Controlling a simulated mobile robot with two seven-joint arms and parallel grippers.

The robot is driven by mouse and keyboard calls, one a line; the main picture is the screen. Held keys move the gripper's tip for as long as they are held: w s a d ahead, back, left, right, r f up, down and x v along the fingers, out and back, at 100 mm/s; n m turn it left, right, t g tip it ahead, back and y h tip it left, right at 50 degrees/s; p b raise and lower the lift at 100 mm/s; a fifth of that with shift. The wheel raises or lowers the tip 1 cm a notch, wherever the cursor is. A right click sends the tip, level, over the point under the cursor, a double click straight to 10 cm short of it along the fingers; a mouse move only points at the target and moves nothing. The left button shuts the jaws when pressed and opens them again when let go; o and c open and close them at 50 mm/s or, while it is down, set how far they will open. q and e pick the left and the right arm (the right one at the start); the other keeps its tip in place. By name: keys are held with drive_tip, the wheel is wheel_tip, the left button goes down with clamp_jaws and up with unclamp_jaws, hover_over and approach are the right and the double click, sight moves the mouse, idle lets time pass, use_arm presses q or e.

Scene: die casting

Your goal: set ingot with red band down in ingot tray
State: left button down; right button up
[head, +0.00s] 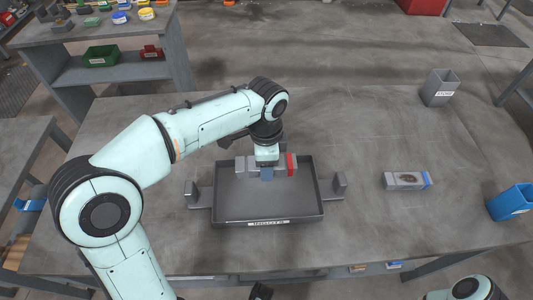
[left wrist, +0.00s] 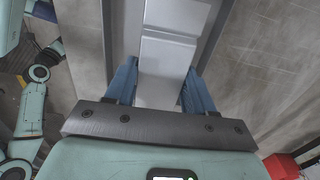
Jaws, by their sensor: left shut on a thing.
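The grey ingot with the red band (head: 291,165) lies left to right at the far side of the ingot tray (head: 300,213), with the red band at its right end. My left gripper (head: 266,174) points down over the tray and is shut on the ingot's middle. In the left wrist view, the pale grey ingot (left wrist: 165,70) sits between the two blue fingers (left wrist: 155,92). I cannot tell whether its underside touches the tray floor. The near part of the tray is empty. My right gripper is not in view.
An ingot with a blue band (head: 407,180) lies on the table right of the tray. A grey open bin (head: 440,88) stands at the back right, and a blue bin (head: 513,202) at the right edge. A shelf with coloured parts (head: 110,70) is behind left.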

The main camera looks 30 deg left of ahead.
use_arm(q)
drive_tip(key=b, duration=0.1)
hover_over(266, 192)
wheel_tip(266, 192, down, 7)
drive_tip(key=shift+r, duration=0.15)
drive_tip(key=shift+f+b, duration=0.45)
drive_tip(key=shift+f, duration=2.35)
drive_tip(key=shift+f, duration=0.2)
drive_tip(key=shift+c, duration=2)
unclamp_jaws()
drive_tip(key=shift+s, duration=0.1)
wheel_tip(266, 192, up, 12)
drive_tip(key=shift+r+p, duration=0.1)
drive_tip(key=shift+p, duration=0.95)
